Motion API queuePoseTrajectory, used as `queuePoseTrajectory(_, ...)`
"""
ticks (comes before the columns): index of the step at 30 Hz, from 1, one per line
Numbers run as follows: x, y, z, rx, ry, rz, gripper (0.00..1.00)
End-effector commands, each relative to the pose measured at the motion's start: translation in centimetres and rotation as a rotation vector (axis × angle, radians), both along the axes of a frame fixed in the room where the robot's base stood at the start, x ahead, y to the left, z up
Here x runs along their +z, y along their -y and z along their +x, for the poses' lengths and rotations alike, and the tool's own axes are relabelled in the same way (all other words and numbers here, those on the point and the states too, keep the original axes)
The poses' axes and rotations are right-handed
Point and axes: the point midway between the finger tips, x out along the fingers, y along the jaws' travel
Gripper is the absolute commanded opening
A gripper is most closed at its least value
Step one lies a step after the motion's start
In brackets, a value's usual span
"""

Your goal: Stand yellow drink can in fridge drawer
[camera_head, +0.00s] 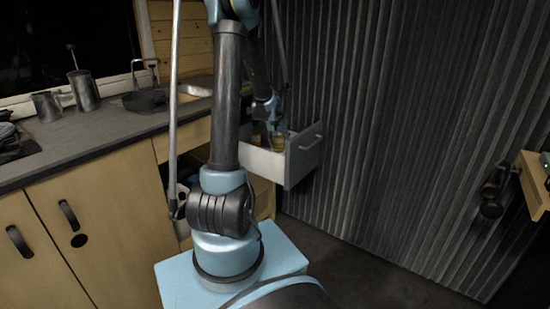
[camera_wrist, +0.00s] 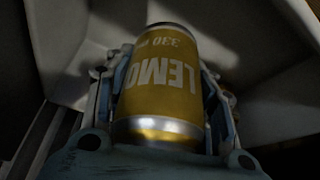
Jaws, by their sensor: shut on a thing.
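The yellow drink can (camera_wrist: 168,90) fills the middle of the wrist view, with "LEMO" and "330" lettering upside down. My gripper (camera_wrist: 168,100) is shut on it, with one finger on each side. Pale drawer walls (camera_wrist: 262,60) surround the can in that view. In the head view the fridge drawer (camera_head: 301,160) is pulled open, and my gripper (camera_head: 277,125) is over it. The can (camera_head: 278,142) shows small and yellowish there, partly hidden. I cannot tell whether its base touches the drawer floor.
A grey counter (camera_head: 100,137) on the left holds metal mugs (camera_head: 84,90) and a dark pan (camera_head: 145,100). Wooden cabinets (camera_head: 110,225) stand below. A corrugated wall (camera_head: 400,130) is right behind the drawer. A wooden shelf edge (camera_head: 533,185) juts in at the right. Dark floor (camera_head: 370,275) is clear.

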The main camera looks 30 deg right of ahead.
Motion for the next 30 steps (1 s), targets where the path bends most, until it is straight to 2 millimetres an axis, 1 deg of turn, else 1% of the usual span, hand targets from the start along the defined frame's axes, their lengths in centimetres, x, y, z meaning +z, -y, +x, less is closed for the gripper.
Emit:
queuePoseTrajectory(1, -0.7, 0.0, 0.0, 0.0, 0.0, 0.0, 0.15)
queuePoseTrajectory(3, -1.5, 0.0, 0.0, 0.0, 0.0, 0.0, 0.15)
queuePoseTrajectory(11, -3.1, 0.0, 0.0, 0.0, 0.0, 0.0, 0.15)
queuePoseTrajectory(15, -4.8, 0.1, 0.0, 0.0, 0.0, 0.0, 0.15)
queuePoseTrajectory(19, -6.0, 0.1, 0.0, -0.001, 0.0, 0.0, 0.15)
queuePoseTrajectory(23, -6.5, 0.0, -0.1, -0.001, 0.0, 0.0, 0.15)
queuePoseTrajectory(30, -6.6, 0.1, -0.1, -0.002, 0.0, 0.0, 0.15)
